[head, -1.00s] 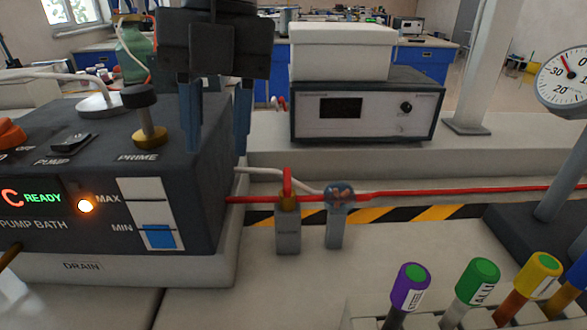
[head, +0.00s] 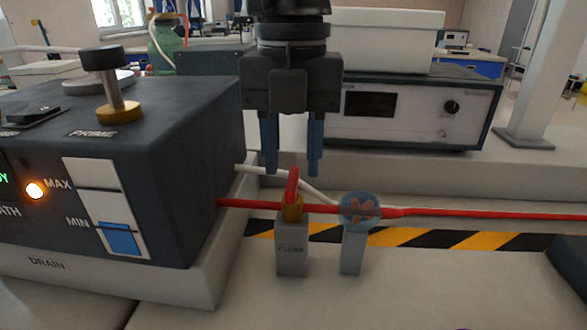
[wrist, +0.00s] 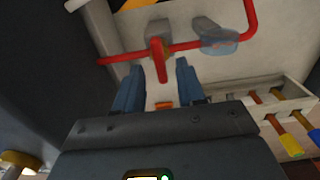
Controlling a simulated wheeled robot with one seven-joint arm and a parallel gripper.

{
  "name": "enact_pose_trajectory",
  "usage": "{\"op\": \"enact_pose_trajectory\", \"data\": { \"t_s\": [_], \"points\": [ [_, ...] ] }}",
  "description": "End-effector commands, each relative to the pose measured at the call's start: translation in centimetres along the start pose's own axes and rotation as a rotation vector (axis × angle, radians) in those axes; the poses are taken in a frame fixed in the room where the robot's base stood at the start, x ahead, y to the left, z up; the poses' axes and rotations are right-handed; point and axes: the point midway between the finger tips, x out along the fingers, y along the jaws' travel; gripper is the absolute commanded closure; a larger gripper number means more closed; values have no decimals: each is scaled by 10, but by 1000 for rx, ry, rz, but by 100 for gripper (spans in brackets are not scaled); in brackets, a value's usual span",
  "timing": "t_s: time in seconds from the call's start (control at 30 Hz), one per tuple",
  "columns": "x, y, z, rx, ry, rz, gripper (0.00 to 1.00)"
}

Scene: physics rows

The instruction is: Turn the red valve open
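The red valve handle (head: 292,184) stands up from a brass body (head: 292,208) on a grey post, in line with a red pipe (head: 440,214). In the wrist view the red handle (wrist: 161,68) shows just beyond the fingertips, between them. My gripper (head: 292,172) is open, with its two blue fingers pointing down on either side of the handle's top in the head view. It also shows in the wrist view (wrist: 156,68). I cannot tell whether either finger touches the handle.
A round clear flow indicator (head: 361,209) sits on a second post just right of the valve. The dark pump bath (head: 170,170) stands close on the left. A grey instrument (head: 410,112) is behind.

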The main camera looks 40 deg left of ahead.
Motion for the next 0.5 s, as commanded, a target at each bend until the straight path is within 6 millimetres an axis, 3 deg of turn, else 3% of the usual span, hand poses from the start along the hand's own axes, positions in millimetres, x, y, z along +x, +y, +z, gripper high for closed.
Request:
{"op": "enact_pose_trajectory", "data": {
  "t_s": [0.17,0.43,0.5],
  "points": [
    [21,0,0,-1,1,0,61],
    [23,0,0,-1,0,0,61],
    [22,0,0,-1,-1,0,67]
  ]
}}
